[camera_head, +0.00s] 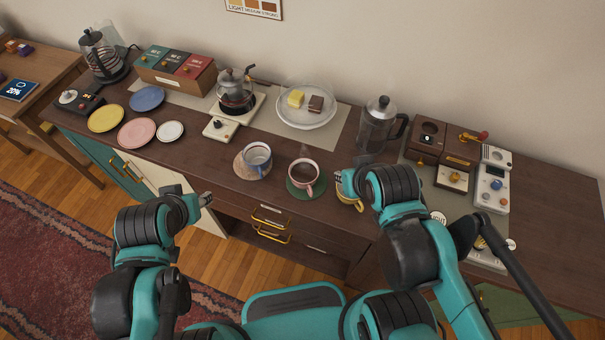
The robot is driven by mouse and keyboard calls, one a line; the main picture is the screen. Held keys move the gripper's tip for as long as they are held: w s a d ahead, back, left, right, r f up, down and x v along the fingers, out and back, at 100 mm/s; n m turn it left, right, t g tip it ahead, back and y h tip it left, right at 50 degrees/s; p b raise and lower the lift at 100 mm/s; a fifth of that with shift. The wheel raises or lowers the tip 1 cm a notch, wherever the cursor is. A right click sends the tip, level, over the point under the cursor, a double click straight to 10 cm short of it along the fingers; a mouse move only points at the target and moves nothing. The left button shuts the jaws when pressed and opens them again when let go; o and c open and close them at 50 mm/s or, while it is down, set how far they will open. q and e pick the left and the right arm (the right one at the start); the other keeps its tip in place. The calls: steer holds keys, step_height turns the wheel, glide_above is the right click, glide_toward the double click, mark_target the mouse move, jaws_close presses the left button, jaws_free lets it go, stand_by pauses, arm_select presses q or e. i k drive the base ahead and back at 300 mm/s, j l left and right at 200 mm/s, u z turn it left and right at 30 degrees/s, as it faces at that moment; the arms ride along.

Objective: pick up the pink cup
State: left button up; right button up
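The pink cup (304,186) stands upright on a green round coaster (291,189) near the front edge of the counter, with dark contents and its handle toward the front. My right gripper (341,180) is just to the right of the pink cup, apart from its body as far as I can see. The wrist hides most of this gripper, so its opening is unclear. My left gripper (207,199) is in front of the counter edge, well to the left of the pink cup. Its fingers are too small to tell open from shut.
A blue-grey cup (257,163) on a brown coaster stands left of the pink cup. A yellow cup (350,205) is partly hidden under my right gripper. A French press (378,128) and a plate with cakes (306,119) stand behind. Drawer handles (270,217) project below the counter.

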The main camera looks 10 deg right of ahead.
mark_target(304, 172)
steer(key=k+l+z, duration=0.2)
steer(key=k, duration=0.45)
steer(key=i+j+z, duration=0.2)
steer(key=z, duration=0.25)
steer(key=i+j+z, duration=0.1)
steer(key=j+z, duration=0.15)
steer(key=z, duration=0.25)
steer(key=i+j+z, duration=0.1)
steer(key=j+z, duration=0.2)
steer(key=z, duration=0.15)
steer(key=i+j, duration=0.1)
steer(key=j, duration=0.5)
steer(key=i, duration=0.05)
